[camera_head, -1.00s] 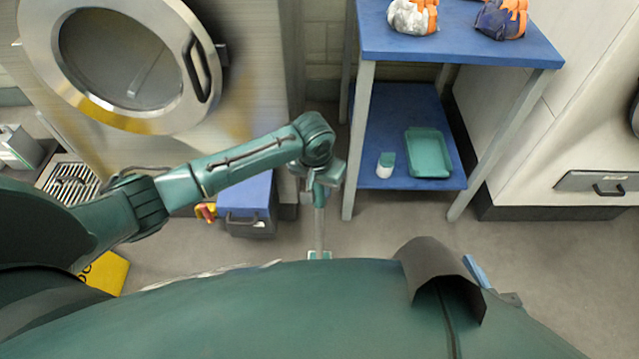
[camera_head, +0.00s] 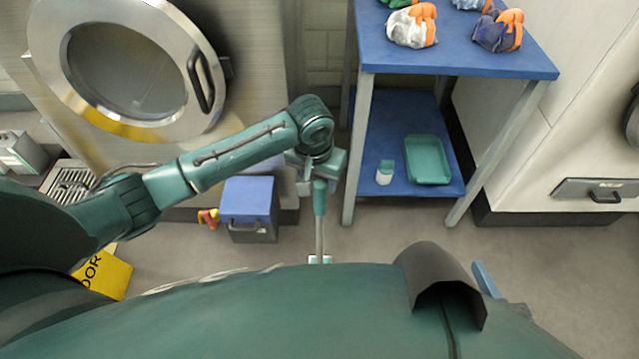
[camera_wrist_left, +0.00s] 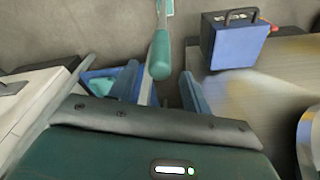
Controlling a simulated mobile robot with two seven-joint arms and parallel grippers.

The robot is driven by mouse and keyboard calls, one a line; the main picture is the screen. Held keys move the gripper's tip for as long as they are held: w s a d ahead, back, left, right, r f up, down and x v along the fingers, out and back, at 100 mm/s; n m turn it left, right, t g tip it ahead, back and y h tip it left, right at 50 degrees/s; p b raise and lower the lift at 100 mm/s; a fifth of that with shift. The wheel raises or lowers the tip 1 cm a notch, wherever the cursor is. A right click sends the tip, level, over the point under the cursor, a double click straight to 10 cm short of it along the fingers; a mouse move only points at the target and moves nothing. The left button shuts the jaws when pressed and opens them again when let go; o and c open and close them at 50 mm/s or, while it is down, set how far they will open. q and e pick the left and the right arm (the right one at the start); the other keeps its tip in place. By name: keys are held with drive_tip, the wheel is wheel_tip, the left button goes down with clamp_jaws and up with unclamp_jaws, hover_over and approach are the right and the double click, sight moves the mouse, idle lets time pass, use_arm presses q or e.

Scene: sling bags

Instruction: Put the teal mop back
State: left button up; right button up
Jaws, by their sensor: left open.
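The teal mop stands roughly upright on the floor, with a teal handle (camera_head: 320,199), a thin grey pole (camera_head: 320,237) and a small head partly hidden behind my body. My left gripper (camera_head: 318,176) is at the top end of the handle. In the left wrist view the handle (camera_wrist_left: 160,56) points towards the open left gripper (camera_wrist_left: 158,88), its end near the gap between the two fingers. The fingers do not grip it. My right gripper does not show.
A blue two-level table (camera_head: 400,102) stands right of the mop, with a teal tray (camera_head: 428,160) and small bottle (camera_head: 384,172) below and bundles (camera_head: 412,26) on top. A blue box (camera_head: 248,205) is left. A yellow sign (camera_head: 104,275) lies lower left.

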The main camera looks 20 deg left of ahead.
use_arm(q)
wheel_tip(320, 180, up, 4)
drive_tip(key=s+d+f+m+t+h, duration=0.1)
drive_tip(key=s+d+f+t+h, duration=0.1)
drive_tip(key=s+d+t+h, duration=0.5)
drive_tip(key=s+a+r+t+y, duration=0.2)
drive_tip(key=s+a+r+t, duration=0.3)
drive_tip(key=s, duration=0.6)
wheel_tip(320, 180, up, 3)
drive_tip(key=shift+a+f+y+p, duration=0.1)
drive_tip(key=shift+a+y+p, duration=0.35)
drive_tip(key=shift+a, duration=0.8)
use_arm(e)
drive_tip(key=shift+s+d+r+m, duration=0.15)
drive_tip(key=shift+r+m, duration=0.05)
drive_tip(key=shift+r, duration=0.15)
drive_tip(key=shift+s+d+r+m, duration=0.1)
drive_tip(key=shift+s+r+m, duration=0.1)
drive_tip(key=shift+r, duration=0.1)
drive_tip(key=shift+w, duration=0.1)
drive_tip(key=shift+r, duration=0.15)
